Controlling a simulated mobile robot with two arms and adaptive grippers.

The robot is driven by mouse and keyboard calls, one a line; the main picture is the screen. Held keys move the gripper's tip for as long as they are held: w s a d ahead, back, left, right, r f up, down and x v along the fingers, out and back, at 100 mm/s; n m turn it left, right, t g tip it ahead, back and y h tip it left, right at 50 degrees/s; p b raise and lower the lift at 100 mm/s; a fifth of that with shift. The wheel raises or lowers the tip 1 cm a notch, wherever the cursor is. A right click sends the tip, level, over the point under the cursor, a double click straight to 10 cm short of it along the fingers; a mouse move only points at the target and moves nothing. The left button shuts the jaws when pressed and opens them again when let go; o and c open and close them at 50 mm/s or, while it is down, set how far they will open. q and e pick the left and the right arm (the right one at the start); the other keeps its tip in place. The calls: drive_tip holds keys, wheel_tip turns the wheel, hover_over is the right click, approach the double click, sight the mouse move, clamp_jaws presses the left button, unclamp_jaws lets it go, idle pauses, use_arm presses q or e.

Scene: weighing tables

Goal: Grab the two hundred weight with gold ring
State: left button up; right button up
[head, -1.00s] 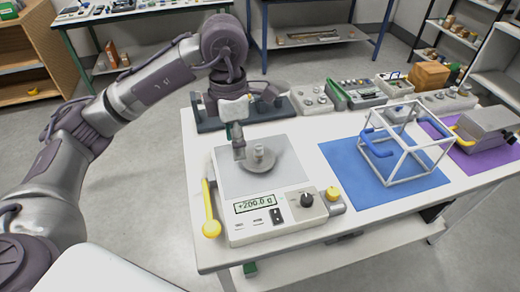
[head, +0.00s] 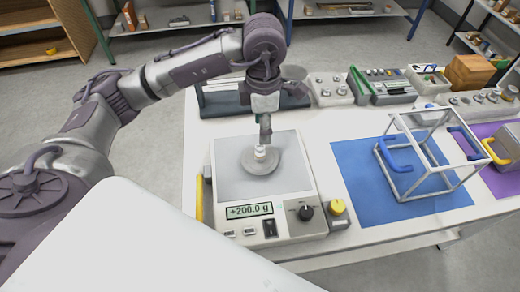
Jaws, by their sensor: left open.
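A small pale metal weight (head: 260,153) stands upright on the round grey pan (head: 274,164) of the electronic scale (head: 232,184). The scale's display (head: 249,211) reads +200.0 g. A gold ring on the weight is too small to make out clearly. My left gripper (head: 265,138) points down from above, open, with its fingertips at or just behind the weight's top. I cannot tell whether they touch it. My right gripper is not in view.
A blue mat (head: 352,180) with a white open frame (head: 455,182) and blue handle lies right of the scale. Weight trays (head: 330,90) and a brown box (head: 470,70) line the table's back. The table's front edge is partly hidden.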

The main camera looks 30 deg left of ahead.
sight(260, 147)
use_arm(q)
drive_tip(key=shift+f, duration=0.55)
drive_tip(key=shift+w+f, duration=0.15)
drive_tip(key=shift+f, duration=0.15)
drive_tip(key=f, duration=0.1)
drive_tip(key=f+p, duration=0.1)
drive_tip(key=s+f+p, duration=0.1)
drive_tip(key=f, duration=0.1)
drive_tip(key=shift+a, duration=0.25)
drive_tip(key=shift+f, duration=0.6)
clamp_jaws()
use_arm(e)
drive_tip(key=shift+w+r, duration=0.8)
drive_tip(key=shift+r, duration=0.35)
